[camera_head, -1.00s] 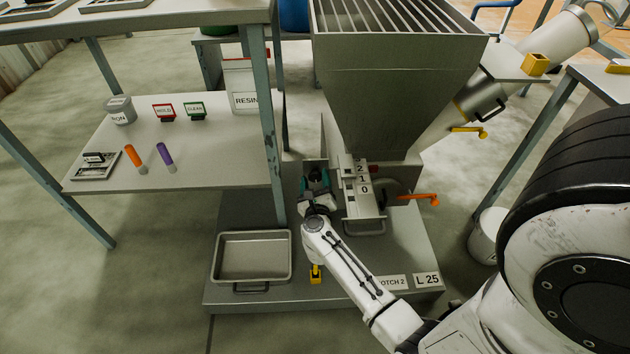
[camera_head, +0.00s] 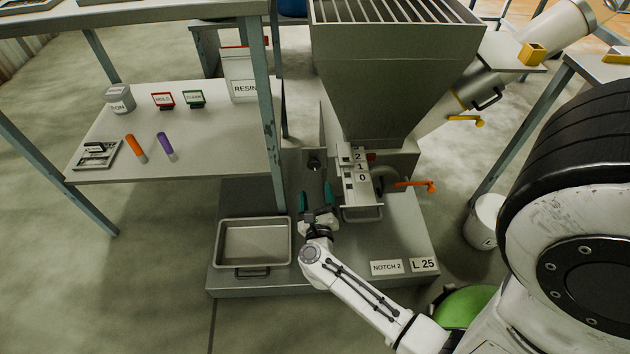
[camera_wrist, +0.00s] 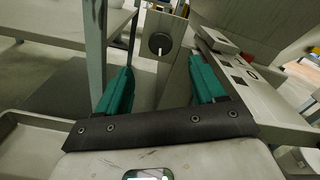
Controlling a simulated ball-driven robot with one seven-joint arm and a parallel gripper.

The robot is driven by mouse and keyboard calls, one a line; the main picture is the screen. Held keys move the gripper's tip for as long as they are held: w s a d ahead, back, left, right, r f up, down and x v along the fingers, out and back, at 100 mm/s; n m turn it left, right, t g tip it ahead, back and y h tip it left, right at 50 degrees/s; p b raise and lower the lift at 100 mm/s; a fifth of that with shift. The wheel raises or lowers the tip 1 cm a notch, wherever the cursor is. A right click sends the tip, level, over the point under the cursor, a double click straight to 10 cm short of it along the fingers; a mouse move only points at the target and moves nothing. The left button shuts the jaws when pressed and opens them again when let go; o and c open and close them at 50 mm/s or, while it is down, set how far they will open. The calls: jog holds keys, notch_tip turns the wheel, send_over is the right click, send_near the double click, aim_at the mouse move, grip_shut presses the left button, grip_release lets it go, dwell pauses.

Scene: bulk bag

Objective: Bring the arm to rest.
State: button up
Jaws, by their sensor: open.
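My gripper (camera_head: 315,194) is open, with its two teal fingers apart and nothing between them. It is in front of the grey hopper machine (camera_head: 392,90), left of the notch plate (camera_head: 352,185) marked 2, 1, 0. In the wrist view the gripper (camera_wrist: 161,75) also shows empty. A dark round knob (camera_wrist: 160,44) on the machine shows beyond the fingers, apart from them. It also shows in the head view (camera_head: 314,162). My arm reaches in from the lower right.
A metal tray (camera_head: 253,268) is on the machine's base at left. An orange handle (camera_head: 415,184) and white bucket (camera_head: 487,222) are at right.

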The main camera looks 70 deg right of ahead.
jog(key=shift+s+a, duration=0.2)
jog(key=shift+a, duration=0.3)
dwell(0.3)
jog(key=w+a+r+n+t+y, duration=0.3)
jog(key=w+a+n+t+y, duration=0.3)
jog(key=n, duration=0.4)
jog(key=w+a+r+n+t+y, duration=0.35)
jog(key=w+a+n+y, duration=0.25)
jog(key=a+n, duration=0.3)
jog(key=s+a+f+n+g+y, duration=0.25)
jog(key=a+n+g+y, duration=0.2)
jog(key=n, duration=0.45)
jog(key=s+a+f+n+g+y, duration=0.25)
jog(key=s+a+n, duration=0.2)
jog(key=n, duration=0.45)
jog(key=s+d+r+n+g+h, duration=0.25)
jog(key=s+n+g, duration=0.5)
jog(key=s, duration=0.55)
notch_tip(320, 180, up, 32)
jog(key=p, duration=3.2)
jog(key=shift+w+r+g+p, duration=0.15)
jog(key=shift+w+g+p, duration=0.05)
jog(key=shift+g+p, duration=0.2)
